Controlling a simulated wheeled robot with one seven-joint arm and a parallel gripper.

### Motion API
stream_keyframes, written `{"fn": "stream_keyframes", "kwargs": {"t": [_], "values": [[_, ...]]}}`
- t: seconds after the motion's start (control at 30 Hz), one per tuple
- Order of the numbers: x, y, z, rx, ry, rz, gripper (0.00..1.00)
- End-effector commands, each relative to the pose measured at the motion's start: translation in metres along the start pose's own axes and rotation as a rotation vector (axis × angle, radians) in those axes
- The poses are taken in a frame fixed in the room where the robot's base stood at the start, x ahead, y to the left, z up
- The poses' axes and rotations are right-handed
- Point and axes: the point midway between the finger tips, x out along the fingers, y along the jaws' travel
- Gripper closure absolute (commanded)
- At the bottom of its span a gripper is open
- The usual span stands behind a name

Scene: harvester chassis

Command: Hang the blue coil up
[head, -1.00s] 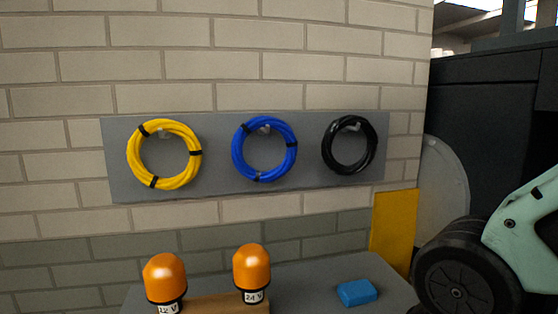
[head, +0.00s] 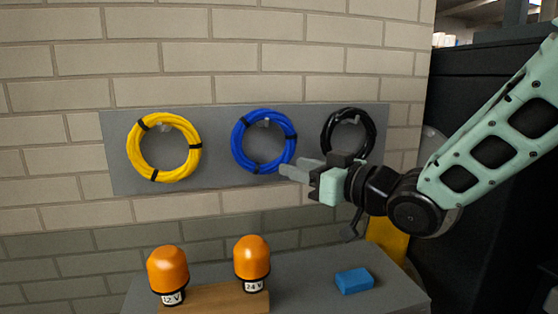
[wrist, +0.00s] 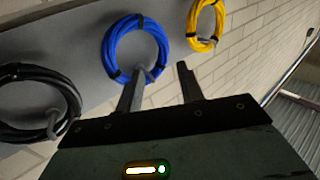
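The blue coil (head: 239,142) hangs on a light hook (head: 264,123) in the middle of the grey wall board, bound with black ties. It also shows in the wrist view (wrist: 110,42), beyond my fingers, with its hook near the left fingertip. My gripper (head: 290,167) is in front of the board, at the lower right of the blue coil in the head view. In the wrist view its two fingers (wrist: 160,76) are spread with nothing between them. Whether a finger touches the coil cannot be told.
A yellow coil (head: 134,150) hangs left of the blue one, and a black coil (head: 328,130), partly hidden by my gripper, hangs right. Below stand two orange beacons (head: 168,268) (head: 251,257) on a wooden block and a blue block (head: 355,281) on a grey surface (head: 310,270).

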Motion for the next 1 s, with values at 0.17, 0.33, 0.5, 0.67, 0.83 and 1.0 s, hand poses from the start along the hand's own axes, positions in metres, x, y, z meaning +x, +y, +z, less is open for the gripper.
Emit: {"fn": "stream_keyframes", "kwargs": {"t": [0.17, 0.33, 0.5, 0.67, 0.83, 1.0], "values": [[0.025, -0.001, -0.002, 0.003, -0.003, -0.002, 0.62], [0.057, -0.001, -0.002, 0.002, -0.004, -0.001, 0.62], [0.089, -0.002, -0.002, 0.002, -0.004, -0.001, 0.62], [0.12, -0.002, -0.003, 0.001, -0.003, -0.001, 0.62], [0.147, -0.001, -0.002, 0.001, -0.004, 0.0, 0.62], [0.163, -0.001, -0.001, 0.001, -0.003, 0.001, 0.62]]}}
